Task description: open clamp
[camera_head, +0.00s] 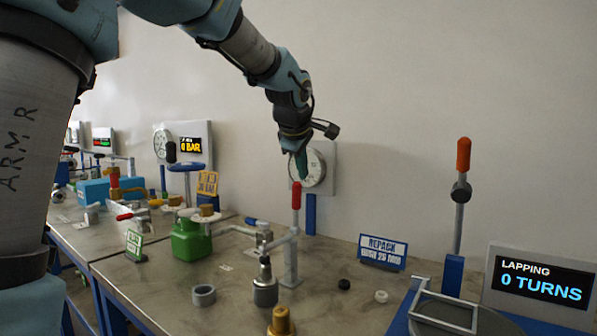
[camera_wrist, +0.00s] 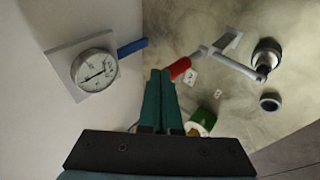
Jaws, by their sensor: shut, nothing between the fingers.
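The clamp appears to be the grey metal fixture (camera_head: 292,250) with an upright red-tipped handle (camera_head: 296,195). Its arm reaches over a small dark-based fitting (camera_head: 265,290) on the bench. In the wrist view the red handle (camera_wrist: 180,67) lies just right of my fingertips, and the grey clamp post (camera_wrist: 228,42) and the fitting (camera_wrist: 266,55) lie further right. My gripper (camera_head: 302,177) points down just above the red handle, its green fingers together and empty. In the wrist view the shut fingers (camera_wrist: 160,72) show no clear contact with the handle.
A round gauge (camera_head: 308,167) is on the wall behind my gripper, near a blue post (camera_head: 310,214). A green vessel (camera_head: 192,240) stands left and a grey ring (camera_head: 203,295) in front. A REPACK sign (camera_head: 382,251) and a tall orange-handled lever (camera_head: 463,155) stand right.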

